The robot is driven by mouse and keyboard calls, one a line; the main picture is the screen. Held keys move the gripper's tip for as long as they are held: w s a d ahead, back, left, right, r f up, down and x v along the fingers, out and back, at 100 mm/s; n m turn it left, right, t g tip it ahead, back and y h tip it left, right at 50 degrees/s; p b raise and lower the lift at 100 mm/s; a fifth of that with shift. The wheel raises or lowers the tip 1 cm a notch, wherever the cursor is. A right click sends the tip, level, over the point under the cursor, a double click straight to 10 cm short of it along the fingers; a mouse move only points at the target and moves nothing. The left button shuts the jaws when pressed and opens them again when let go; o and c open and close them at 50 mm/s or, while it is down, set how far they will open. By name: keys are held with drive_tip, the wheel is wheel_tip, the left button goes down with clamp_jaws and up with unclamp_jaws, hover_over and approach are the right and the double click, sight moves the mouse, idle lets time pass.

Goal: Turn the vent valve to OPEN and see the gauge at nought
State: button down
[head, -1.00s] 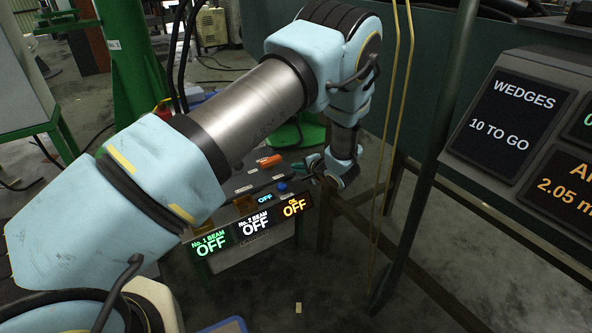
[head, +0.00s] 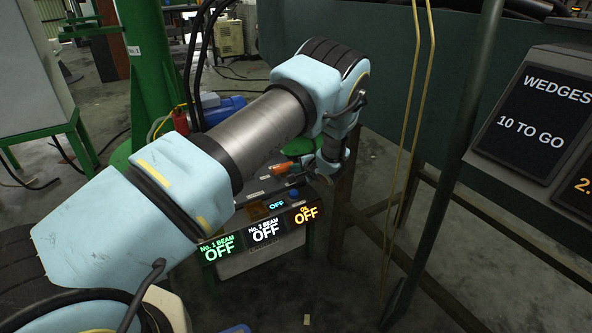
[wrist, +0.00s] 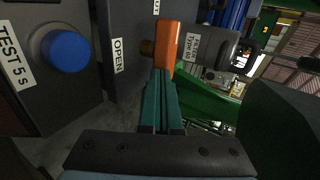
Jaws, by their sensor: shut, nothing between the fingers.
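An orange valve handle (wrist: 167,45) shows in the wrist view on a dark panel, beside an OPEN label (wrist: 118,56) and a partly cut-off label ending in "UT" (wrist: 157,6). It also shows small in the head view (head: 283,168). My gripper (wrist: 158,75) has its teal fingers together and empty, their tips close to the handle's lower end; I cannot tell whether they touch. In the head view the fingers are too small to make out clearly. I cannot make out a pressure gauge in either view.
A blue TEST 5 s button (wrist: 66,50) sticks out left of my fingers. The display row (head: 262,232) reads OFF. A dark pole (head: 450,150) and yellow cables (head: 420,110) stand right of my arm. The WEDGES screen (head: 538,130) is at far right.

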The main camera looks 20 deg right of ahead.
drive_tip(key=shift+w+d+p, duration=0.25)
drive_tip(key=shift+d+p, duration=0.05)
drive_tip(key=shift+p, duration=0.4)
drive_tip(key=shift+d+r, duration=0.1)
drive_tip(key=shift+d, duration=0.05)
drive_tip(key=shift+w+d+p, duration=0.45)
drive_tip(key=shift+w+p, duration=0.2)
drive_tip(key=shift+w+d, duration=0.2)
drive_tip(key=shift+w, duration=0.45)
drive_tip(key=shift+w+d, duration=0.15)
drive_tip(key=shift+w, duration=0.45)
idle(0.6)
